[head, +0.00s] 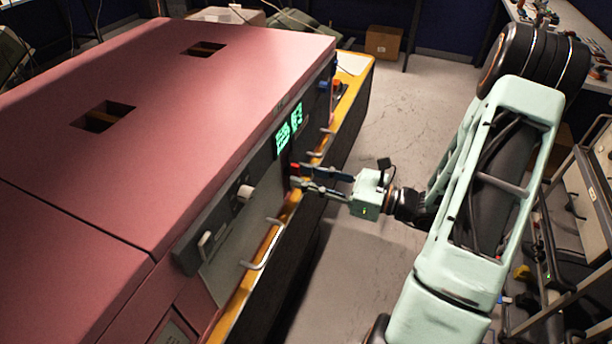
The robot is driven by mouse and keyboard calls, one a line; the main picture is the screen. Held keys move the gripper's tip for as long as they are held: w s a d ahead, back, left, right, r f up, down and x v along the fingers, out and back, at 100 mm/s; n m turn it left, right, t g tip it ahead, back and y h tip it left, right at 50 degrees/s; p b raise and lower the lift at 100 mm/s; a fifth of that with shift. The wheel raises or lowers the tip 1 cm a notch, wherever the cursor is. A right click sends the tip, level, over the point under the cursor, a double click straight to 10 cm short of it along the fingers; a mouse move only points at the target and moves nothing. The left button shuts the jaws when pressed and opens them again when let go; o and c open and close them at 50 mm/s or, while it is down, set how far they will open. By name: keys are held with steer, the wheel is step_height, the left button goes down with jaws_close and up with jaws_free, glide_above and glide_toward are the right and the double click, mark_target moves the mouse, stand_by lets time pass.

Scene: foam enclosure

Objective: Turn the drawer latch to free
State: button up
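My gripper (298,176) reaches from the right to the front of the pink-topped cabinet (150,130). Its two fingers show apart, with tips close to the front face below the green display. A small red piece (294,168) shows at the upper fingertip; I cannot tell whether it is part of the latch. The drawer latch cannot be made out for certain, and the fingers partly cover that spot. Whether the fingertips touch the front is unclear.
The front panel carries a green display (289,131), a pale knob (246,192) and a pale lever (205,242). A bar handle (264,251) juts out at the lower front, above a yellow edge (232,316). Open floor (405,125) lies behind; a metal rack (590,190) stands at right.

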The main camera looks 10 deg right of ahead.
steer(key=v, duration=1.2)
